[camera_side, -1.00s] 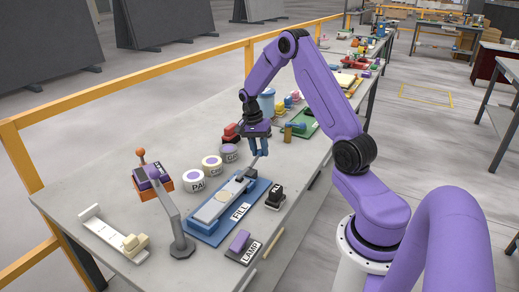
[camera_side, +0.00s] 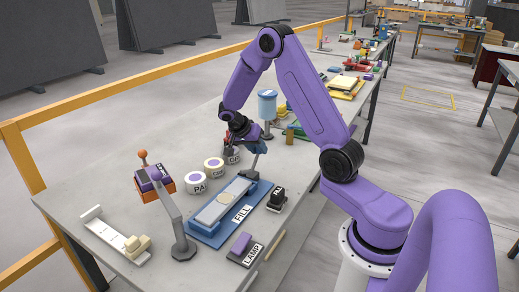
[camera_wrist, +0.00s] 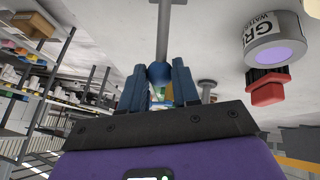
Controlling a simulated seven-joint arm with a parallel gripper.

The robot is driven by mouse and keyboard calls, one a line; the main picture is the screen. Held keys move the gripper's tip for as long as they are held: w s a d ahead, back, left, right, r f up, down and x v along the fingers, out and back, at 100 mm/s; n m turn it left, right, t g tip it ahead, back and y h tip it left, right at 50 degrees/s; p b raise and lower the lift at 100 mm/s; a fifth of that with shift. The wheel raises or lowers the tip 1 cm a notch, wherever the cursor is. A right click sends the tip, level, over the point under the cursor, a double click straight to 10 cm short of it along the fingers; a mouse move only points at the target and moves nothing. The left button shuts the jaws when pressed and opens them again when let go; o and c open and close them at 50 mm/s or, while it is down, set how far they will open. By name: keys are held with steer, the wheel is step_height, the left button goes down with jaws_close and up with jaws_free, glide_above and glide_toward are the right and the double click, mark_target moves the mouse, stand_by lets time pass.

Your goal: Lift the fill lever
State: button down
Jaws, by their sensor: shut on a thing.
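The fill lever is a grey rod (camera_side: 254,164) on a blue base plate (camera_side: 205,237) marked FILL. The rod stands at the plate's far end and leans up toward my gripper. My gripper (camera_side: 259,147) is at the rod's upper end, tilted, with its blue fingers pointing right in the side view. In the wrist view, a blue ball knob (camera_wrist: 159,72) on the end of the grey rod (camera_wrist: 164,35) sits between the two fingers of my gripper (camera_wrist: 159,88), which are shut on it. In the side view the fingers mostly hide the knob.
Several labelled round tubs (camera_side: 195,183) stand left of the plate. A black switch (camera_side: 277,199) is at its right and a LAMP switch (camera_side: 240,244) in front. A blue canister (camera_side: 267,105) stands behind.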

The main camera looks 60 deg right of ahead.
mark_target(258, 150)
steer(key=a+h, duration=0.1)
steer(key=h, duration=0.1)
steer(key=a+r+h, duration=0.1)
steer(key=a+h, duration=0.1)
steer(key=shift+w+a+h, duration=0.1)
steer(key=shift+h, duration=0.2)
steer(key=shift+a+f+m+g+h, duration=0.1)
steer(key=shift+a+m+g+h, duration=0.15)
steer(key=shift+a+h, duration=0.65)
steer(key=shift+a+f+m+g+h, duration=0.2)
steer(key=shift+a+h, duration=0.3)
steer(key=shift+h, duration=0.8)
steer(key=shift+r, duration=0.15)
steer(key=c, duration=0.8)
jaws_free()
steer(key=shift+a, duration=0.1)
steer(key=v, duration=1.2)
